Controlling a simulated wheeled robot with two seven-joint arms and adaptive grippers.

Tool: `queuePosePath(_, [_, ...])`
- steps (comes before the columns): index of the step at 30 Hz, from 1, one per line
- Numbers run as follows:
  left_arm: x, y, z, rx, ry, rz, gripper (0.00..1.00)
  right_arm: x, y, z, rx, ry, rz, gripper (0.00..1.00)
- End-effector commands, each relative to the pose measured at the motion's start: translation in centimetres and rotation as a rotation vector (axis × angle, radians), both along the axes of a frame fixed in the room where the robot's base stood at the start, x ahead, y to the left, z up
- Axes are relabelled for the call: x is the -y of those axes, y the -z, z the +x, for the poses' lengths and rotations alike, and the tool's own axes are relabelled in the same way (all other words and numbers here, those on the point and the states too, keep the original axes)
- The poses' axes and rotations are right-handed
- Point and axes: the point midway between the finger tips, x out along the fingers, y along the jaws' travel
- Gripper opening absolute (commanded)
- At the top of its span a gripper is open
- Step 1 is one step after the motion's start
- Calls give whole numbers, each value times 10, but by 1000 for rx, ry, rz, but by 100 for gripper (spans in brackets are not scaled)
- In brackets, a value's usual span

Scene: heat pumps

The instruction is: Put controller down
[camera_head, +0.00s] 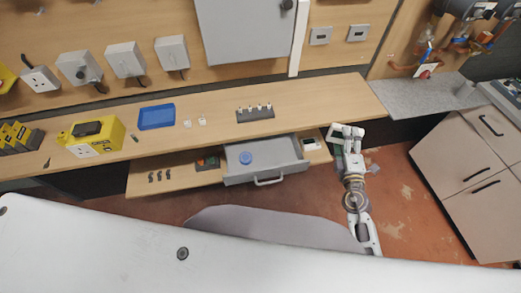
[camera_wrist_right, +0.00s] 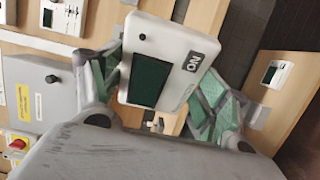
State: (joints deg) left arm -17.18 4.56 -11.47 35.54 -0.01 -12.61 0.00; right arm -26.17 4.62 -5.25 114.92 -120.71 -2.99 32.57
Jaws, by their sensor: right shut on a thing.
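My right gripper (camera_head: 347,132) is shut on a white controller (camera_wrist_right: 160,58) with a dark green screen and an "ON" label. In the right wrist view the green-padded fingers (camera_wrist_right: 158,80) grip its two sides, and it is tilted. My left gripper is not in view.
An open grey drawer (camera_head: 283,171) holds a blue round item (camera_head: 245,158). The wooden bench (camera_head: 320,96) carries a blue tray (camera_head: 156,117), a yellow box (camera_head: 92,141) and a dark connector strip (camera_head: 255,114). The bench top's right part is clear. A drawer cabinet (camera_head: 470,160) stands at right.

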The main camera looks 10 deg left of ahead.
Motion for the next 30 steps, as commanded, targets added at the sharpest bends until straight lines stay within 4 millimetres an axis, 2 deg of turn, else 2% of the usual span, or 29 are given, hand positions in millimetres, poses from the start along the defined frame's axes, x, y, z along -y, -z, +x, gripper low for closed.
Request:
queuePosePath(1, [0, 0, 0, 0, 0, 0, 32, -1, 6, -8, -4, 17, 0, 50])
queuePosePath(9, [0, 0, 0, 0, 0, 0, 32, -3, 23, -30, -3, 74, 0, 50])
queuePosePath(19, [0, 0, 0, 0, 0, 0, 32, -6, 13, -25, 28, 63, 7, 50])
queuePosePath(30, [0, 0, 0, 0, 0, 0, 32, -6, 15, -26, 22, 64, 6, 50])
